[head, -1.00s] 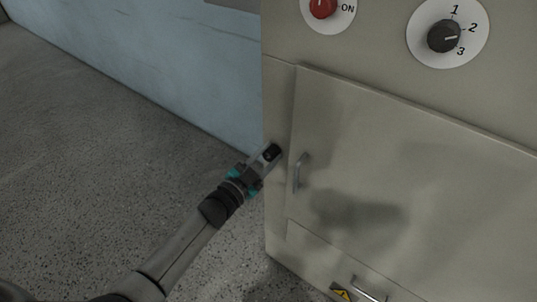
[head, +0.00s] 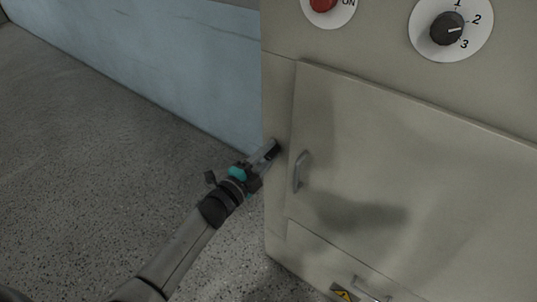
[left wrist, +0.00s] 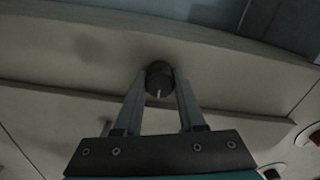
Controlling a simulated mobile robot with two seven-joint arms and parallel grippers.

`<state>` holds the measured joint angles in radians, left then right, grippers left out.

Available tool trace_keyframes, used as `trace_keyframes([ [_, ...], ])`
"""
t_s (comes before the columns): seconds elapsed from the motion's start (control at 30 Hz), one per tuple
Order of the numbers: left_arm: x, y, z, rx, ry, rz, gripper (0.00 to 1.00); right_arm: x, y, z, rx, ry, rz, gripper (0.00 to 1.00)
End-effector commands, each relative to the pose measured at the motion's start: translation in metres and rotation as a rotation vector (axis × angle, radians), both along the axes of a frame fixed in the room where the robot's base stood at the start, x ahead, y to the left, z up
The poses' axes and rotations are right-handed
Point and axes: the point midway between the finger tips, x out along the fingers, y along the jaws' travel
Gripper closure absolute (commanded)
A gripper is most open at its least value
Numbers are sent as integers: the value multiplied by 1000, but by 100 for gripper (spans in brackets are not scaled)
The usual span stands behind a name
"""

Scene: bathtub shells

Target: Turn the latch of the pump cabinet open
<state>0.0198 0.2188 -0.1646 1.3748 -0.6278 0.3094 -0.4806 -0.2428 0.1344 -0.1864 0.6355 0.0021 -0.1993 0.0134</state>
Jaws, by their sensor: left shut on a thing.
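The pump cabinet (head: 278,215) is a beige box with a wide flat door (head: 420,160). My left gripper (head: 274,149) is at the narrow front strip left of the door, above and left of the door handle (head: 300,172). In the left wrist view the latch (left wrist: 159,74) is a dark round knob with a pale mark pointing down toward the hand. The two fingers of my left gripper (left wrist: 160,88) are on either side of the knob, shut on it. My right gripper is not in view.
A red switch (head: 322,4) and a black dial (head: 447,29) marked 1, 2, 3 are above the door. A lower panel with a handle (head: 370,289) and a yellow warning label (head: 343,295) is below. A blue wall (head: 150,65) stands behind; the floor (head: 90,170) at left is clear.

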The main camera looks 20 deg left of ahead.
Motion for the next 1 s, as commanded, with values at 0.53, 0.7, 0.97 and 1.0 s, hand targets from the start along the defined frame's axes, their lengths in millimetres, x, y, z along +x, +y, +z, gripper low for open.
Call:
trace_keyframes([
  [0.53, 0, 0, -1, 53, -17, 1, 100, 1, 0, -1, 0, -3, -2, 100],
  [0.7, 0, 0, -1, 53, -17, 1, 57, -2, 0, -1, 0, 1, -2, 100],
  [0.97, 0, 0, 0, 52, -18, 1, 31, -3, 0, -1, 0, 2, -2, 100],
  [1.0, 0, 0, 0, 52, -18, 1, 31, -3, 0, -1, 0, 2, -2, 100],
])
